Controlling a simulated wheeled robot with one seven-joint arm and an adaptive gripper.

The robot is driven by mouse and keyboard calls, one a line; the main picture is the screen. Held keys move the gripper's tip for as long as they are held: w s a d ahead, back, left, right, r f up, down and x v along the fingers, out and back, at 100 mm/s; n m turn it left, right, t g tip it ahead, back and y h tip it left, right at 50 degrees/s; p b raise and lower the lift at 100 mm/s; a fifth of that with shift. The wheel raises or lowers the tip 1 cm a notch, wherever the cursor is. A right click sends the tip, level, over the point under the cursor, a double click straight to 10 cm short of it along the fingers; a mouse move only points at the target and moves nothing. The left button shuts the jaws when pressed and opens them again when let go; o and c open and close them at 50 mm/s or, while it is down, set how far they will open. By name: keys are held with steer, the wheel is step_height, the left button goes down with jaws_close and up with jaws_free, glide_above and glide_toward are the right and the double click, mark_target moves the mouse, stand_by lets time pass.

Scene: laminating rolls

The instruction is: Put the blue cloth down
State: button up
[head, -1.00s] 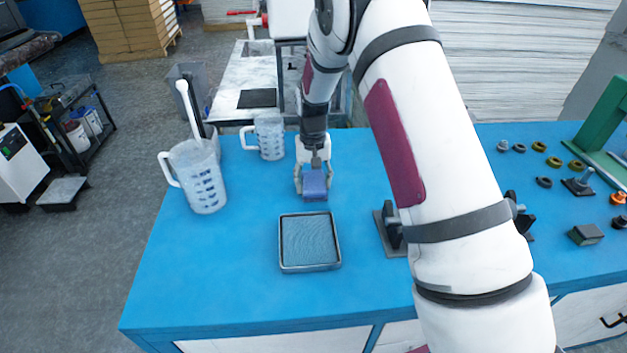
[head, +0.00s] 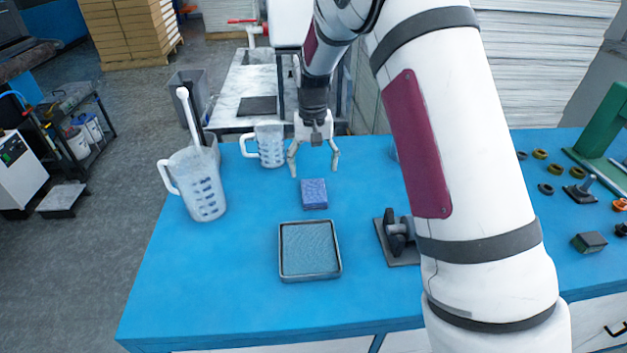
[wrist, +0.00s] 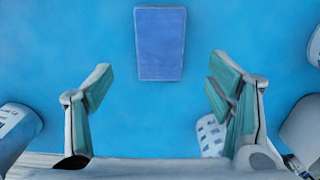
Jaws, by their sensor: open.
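The blue cloth (head: 314,194) is a small folded blue-violet block lying flat on the blue table, just behind the metal tray. My gripper (head: 314,170) is open and empty, above and behind the cloth, with its fingers spread wide. In the wrist view the cloth (wrist: 160,44) lies beyond the fingertips, centred between them and touching neither. The open gripper (wrist: 160,82) shows there with bare table between its green pads.
A shallow tray (head: 281,255) with a grey-blue inside stands in front of the cloth. A large measuring jug (head: 207,190) and a smaller one (head: 271,147) stand to the left. A black clamp (head: 398,238) is to the right. The front left of the table (head: 200,285) is clear.

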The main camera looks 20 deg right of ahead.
steer(key=s+r+n+t, duration=0.1)
steer(key=s+r+t, duration=0.1)
steer(key=s+r, duration=1.7)
steer(key=s+n+t, duration=0.1)
steer(key=s+t, duration=0.1)
steer(key=s, duration=1.5)
steer(key=shift+d+t, duration=0.2)
steer(key=shift+t, duration=0.1)
steer(key=shift+r, duration=0.15)
